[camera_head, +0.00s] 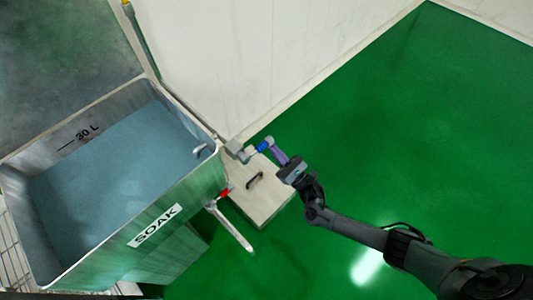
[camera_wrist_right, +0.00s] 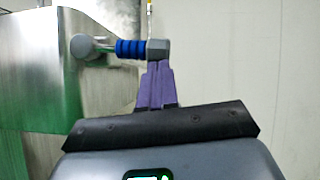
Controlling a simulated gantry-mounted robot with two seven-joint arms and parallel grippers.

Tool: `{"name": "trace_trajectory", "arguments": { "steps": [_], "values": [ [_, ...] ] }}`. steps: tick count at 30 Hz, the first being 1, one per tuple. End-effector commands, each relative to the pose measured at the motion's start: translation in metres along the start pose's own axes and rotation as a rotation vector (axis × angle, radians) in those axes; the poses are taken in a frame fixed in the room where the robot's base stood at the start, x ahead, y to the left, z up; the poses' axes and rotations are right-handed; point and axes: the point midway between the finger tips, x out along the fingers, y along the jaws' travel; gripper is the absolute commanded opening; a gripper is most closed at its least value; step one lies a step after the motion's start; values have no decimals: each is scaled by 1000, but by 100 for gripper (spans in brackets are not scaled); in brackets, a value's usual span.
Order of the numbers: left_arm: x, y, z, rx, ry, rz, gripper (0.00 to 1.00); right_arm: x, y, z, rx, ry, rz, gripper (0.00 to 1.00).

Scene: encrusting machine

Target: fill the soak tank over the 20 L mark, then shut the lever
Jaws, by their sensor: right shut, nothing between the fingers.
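The soak tank (camera_head: 172,246) is a metal tub at the left of the head view, with a SOAK label. Blue-grey water (camera_head: 110,175) stands in it, its far edge a little below the 30 L mark (camera_head: 80,138). No 20 L mark shows. The lever (camera_head: 262,146), with a blue grip and grey ends, sticks out beside the tank's right corner; it also shows in the right wrist view (camera_wrist_right: 130,48). My right gripper (camera_head: 272,143) has its purple fingers shut and empty at the lever's outer end; whether they touch it is unclear. My left gripper is out of view.
A small chrome spout (camera_head: 200,150) shows at the tank's right rim. A red valve (camera_head: 223,193) with a pale pipe (camera_head: 235,230) sticks out from the tank's side. A beige box (camera_head: 262,205) with a dark handle stands beside it. The green floor at right is clear.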

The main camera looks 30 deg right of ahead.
Motion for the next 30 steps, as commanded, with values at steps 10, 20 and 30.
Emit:
{"name": "trace_trajectory", "arguments": {
  "steps": [10, 20, 30],
  "values": [
    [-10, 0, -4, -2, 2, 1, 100, 5, -5, 7, -65, 0, 41, 0],
    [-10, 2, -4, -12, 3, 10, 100, 4, -6, 6, -67, 0, 43, 0],
    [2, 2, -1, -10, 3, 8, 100, -6, -5, -5, -68, 2, 42, 0]
  ]
}}
